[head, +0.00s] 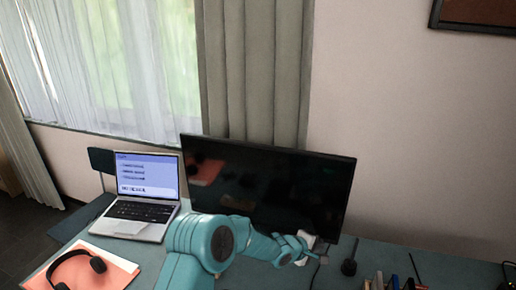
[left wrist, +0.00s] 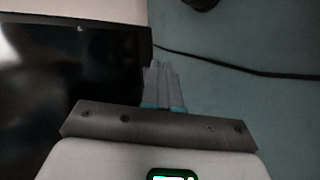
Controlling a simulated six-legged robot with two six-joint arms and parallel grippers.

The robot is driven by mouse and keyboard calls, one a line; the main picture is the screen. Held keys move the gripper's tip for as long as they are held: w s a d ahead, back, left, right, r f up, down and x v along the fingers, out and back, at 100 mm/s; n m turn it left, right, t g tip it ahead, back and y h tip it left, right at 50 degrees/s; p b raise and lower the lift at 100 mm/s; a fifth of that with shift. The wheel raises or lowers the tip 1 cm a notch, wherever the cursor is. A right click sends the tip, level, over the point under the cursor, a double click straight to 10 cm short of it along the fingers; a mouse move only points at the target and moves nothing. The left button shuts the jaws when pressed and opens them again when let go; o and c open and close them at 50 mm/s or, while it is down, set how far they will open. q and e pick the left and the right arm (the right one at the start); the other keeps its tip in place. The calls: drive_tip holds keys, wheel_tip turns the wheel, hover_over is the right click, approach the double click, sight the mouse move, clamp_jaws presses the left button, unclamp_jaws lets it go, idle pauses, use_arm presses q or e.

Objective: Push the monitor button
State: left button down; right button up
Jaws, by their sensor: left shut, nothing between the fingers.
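The monitor (head: 285,190) stands at the back of the desk with a dark screen that shows only reflections. My left gripper (head: 322,246) is in front of its lower right corner, at the end of my teal arm. In the left wrist view the monitor (left wrist: 60,75) fills the left side, with a small light mark on its bezel. There the gripper's fingers (left wrist: 160,72) are shut and empty, just beside the bezel edge. I cannot tell whether they touch it. I cannot clearly make out the button. My right gripper is out of view.
An open laptop (head: 145,196) stands left of the monitor. Headphones (head: 77,268) lie on an orange folder (head: 116,272) at the front left. A small dark object (head: 349,267) and several pens (head: 394,283) are right of the gripper. A dark cable (left wrist: 230,68) crosses the desk (left wrist: 265,110).

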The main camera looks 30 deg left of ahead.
use_arm(q)
drive_tip(key=shift+s, duration=0.1)
drive_tip(key=shift+s+f+b, duration=0.1)
drive_tip(key=shift+s+b, duration=0.05)
drive_tip(key=shift+b, duration=0.15)
drive_tip(key=shift+s+d, duration=0.15)
drive_tip(key=shift+s, duration=0.2)
drive_tip(key=shift+s+d+b, duration=0.1)
drive_tip(key=shift+s+b, duration=0.2)
drive_tip(key=shift+b, duration=0.3)
drive_tip(key=s+b, duration=0.1)
drive_tip(key=s+d+b, duration=0.1)
drive_tip(key=s, duration=0.1)
drive_tip(key=shift+s+b, duration=0.3)
drive_tip(key=shift+s+d+b, duration=0.2)
drive_tip(key=shift+s+b, duration=0.1)
drive_tip(key=shift+s, duration=0.45)
